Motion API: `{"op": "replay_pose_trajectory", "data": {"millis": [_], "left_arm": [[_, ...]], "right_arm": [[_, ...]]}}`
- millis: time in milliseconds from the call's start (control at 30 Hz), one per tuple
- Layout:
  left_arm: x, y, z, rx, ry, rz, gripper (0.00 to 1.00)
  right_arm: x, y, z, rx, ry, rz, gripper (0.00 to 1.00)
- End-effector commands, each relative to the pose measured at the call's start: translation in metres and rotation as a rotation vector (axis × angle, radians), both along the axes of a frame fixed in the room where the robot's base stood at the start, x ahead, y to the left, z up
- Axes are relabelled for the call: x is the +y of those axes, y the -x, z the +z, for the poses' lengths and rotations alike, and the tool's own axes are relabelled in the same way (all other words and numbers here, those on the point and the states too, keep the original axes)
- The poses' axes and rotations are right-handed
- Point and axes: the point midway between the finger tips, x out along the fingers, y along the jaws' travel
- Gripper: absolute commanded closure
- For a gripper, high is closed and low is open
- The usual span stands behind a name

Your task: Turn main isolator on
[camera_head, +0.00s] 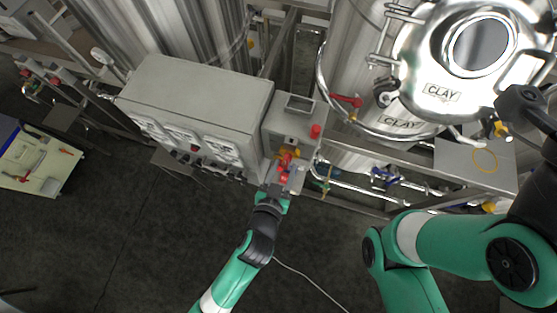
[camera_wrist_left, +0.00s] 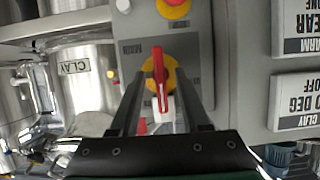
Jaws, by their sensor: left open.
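The main isolator (camera_wrist_left: 160,72) is a red rotary handle on a yellow round plate, set in a grey panel. In the wrist view its handle lies upright in the picture, with a white mark near its lower end. In the head view the isolator (camera_head: 286,158) shows as red and yellow on the small grey box (camera_head: 292,126), partly hidden by my gripper. My left gripper (camera_wrist_left: 156,85) is open, with one finger on each side of the handle. Whether the fingers touch it I cannot tell.
A red emergency-stop button (camera_wrist_left: 173,8) on yellow sits just above the isolator in the wrist view. A large grey control cabinet (camera_head: 200,95) adjoins the box on the left. Steel tanks labelled CLAY (camera_head: 440,75) and pipework stand on the right.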

Motion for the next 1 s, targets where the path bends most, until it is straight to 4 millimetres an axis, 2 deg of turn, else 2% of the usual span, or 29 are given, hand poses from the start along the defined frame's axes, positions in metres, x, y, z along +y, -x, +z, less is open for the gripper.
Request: {"op": "replay_pose_trajectory", "data": {"millis": [300,467,600,1000], "left_arm": [[0.015,0.065,0.027,0.000,0.000,-0.004,0.54],[0.020,0.089,0.037,0.001,-0.001,-0.004,0.54],[0.023,0.097,0.041,0.000,0.000,-0.001,0.54],[0.023,0.096,0.041,0.000,0.000,0.000,0.54]], "right_arm": [[0.000,0.000,0.003,0.000,0.000,0.000,0.57],[0.000,0.000,0.003,0.000,0.000,0.000,0.57],[0.000,0.000,0.003,0.000,0.000,0.000,0.57],[0.000,0.000,0.003,0.000,0.000,0.000,0.57]]}}
